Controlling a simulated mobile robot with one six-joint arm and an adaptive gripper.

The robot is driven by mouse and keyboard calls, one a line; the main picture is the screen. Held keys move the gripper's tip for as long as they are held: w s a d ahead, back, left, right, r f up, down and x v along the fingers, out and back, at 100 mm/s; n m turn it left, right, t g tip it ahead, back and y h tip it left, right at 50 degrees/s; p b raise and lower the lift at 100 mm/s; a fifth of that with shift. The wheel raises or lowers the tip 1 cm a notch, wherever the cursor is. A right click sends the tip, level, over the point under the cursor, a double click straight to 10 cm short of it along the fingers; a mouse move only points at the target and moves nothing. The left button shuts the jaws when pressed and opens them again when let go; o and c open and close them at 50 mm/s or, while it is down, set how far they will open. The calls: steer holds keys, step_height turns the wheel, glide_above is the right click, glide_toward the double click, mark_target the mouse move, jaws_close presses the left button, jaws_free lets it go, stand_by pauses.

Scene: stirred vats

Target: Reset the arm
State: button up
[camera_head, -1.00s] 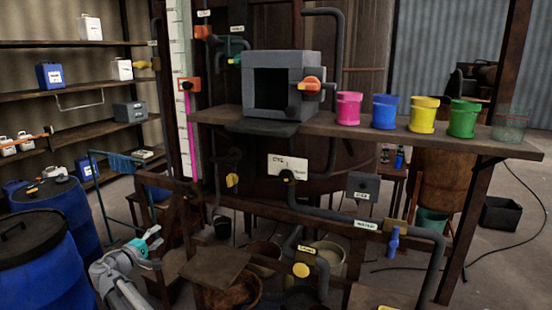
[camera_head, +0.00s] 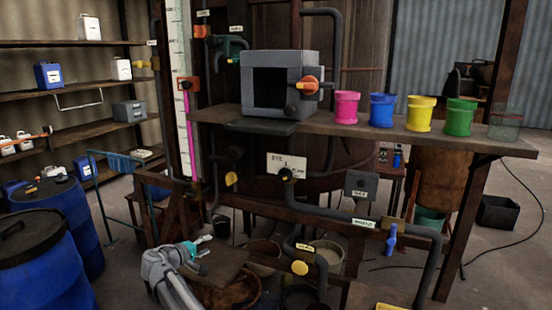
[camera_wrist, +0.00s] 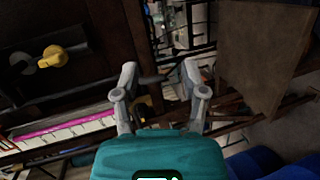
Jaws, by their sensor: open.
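My gripper (camera_head: 205,243) is in the lower left of the head view, at the end of my grey arm, over or beside a low wooden stand. In the wrist view my gripper (camera_wrist: 160,75) shows its two grey fingers spread apart with nothing between them. The teal gripper body fills the bottom middle of that view. I cannot tell in the head view whether the fingers touch the stand.
A wooden shelf (camera_head: 330,128) holds a grey box (camera_head: 258,62) and pink (camera_head: 346,108), blue (camera_head: 383,111), yellow (camera_head: 420,114) and green (camera_head: 460,116) pots. Pipes with valves run below. Blue drums (camera_head: 42,270) stand left. Open tubs sit on the floor near my gripper.

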steer(key=s+d+f+m+g+y, duration=0.1)
steer(key=s+d+f+m+g, duration=0.15)
steer(key=d, duration=0.65)
steer(key=s+d+f+m+g, duration=0.1)
steer(key=s+d+f+g, duration=0.2)
steer(key=d, duration=0.5)
steer(key=s+d+f+m+g+y, duration=0.15)
steer(key=d+f, duration=0.25)
steer(key=d, duration=0.5)
steer(key=s+d+f+m+g+y, duration=0.4)
steer(key=s+d+m+g+y, duration=0.1)
steer(key=s+d, duration=0.9)
steer(key=shift+s+f+y, duration=0.15)
steer(key=shift+s+y, duration=0.25)
steer(key=shift+y, duration=0.05)
